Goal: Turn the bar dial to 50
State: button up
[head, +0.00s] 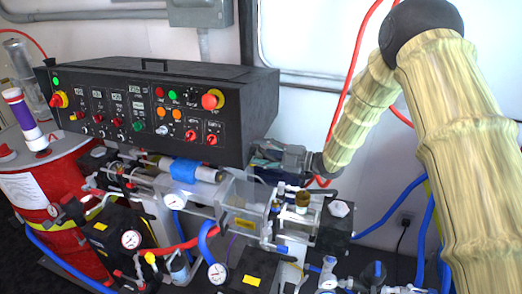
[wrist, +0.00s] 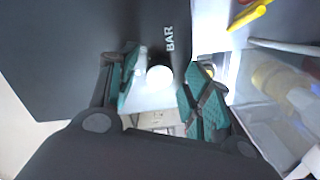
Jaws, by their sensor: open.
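The dark panel face fills the upper part of the wrist view, with the white word "BAR" printed on it. A pale, round, overexposed knob (wrist: 160,77), apparently the bar dial, is beside that label. My gripper (wrist: 167,86) is open, with one teal-padded finger on each side of the knob; contact cannot be told. No scale or pointer on the knob is readable. In the head view my gripper (head: 262,158) is at the lower right end of the black control panel (head: 255,105). The bar dial cannot be made out there.
Clear housing (head: 245,195) and pipework with gauges (head: 217,273) are just below my gripper. A red drum (head: 50,215) stands at the left. Red and blue hoses run near my arm. A yellow part (wrist: 250,17) shows at the wrist view's upper right.

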jog(key=shift+a, duration=0.1)
jog(key=shift+c, duration=0.2)
jog(key=c, duration=1)
jog(key=m+b, duration=0.1)
jog(key=m, duration=1)
jog(key=shift+m, duration=0.4)
